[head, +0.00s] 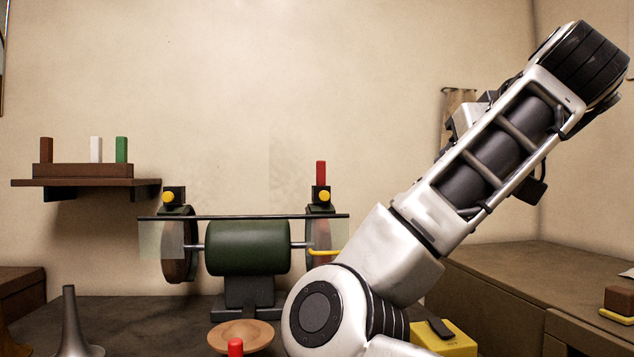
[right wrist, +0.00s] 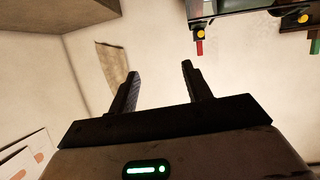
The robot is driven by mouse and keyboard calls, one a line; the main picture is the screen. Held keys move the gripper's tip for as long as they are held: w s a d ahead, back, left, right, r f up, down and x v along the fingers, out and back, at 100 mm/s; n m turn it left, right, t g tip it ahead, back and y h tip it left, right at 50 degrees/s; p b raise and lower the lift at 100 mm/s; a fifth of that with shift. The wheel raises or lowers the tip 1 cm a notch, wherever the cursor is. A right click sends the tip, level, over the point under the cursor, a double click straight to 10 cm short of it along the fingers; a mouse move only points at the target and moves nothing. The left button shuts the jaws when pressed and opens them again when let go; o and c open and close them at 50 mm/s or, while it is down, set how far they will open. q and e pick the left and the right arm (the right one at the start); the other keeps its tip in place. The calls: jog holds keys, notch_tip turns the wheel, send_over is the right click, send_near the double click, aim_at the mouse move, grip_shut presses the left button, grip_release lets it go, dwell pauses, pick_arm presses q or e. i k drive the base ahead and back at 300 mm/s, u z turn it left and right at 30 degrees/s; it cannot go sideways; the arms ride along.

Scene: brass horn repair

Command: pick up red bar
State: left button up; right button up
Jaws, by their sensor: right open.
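A red bar (head: 321,172) stands upright on top of the bench grinder's right-hand black holder. It also shows in the right wrist view (right wrist: 200,47), hanging downward because that view is upside down. Another red piece (head: 235,347) shows at the bottom edge of the head view, in front of a wooden dish; its lower part is cut off. My right gripper (right wrist: 160,71) is open and empty, its two dark fingers apart, with the red bar well beyond and to the right of the fingertips. In the head view my right arm rises to the upper right. My left gripper is not in view.
The green grinder (head: 248,247) stands on a dark bench with a thin bar across it. A wall shelf (head: 100,187) at left holds a block with brown, white and green bars. A grey cone (head: 70,320), a wooden dish (head: 222,335) and a yellow box (head: 455,342) are nearby.

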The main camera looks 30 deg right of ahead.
aim_at(320, 164)
jog(key=i, duration=1.35)
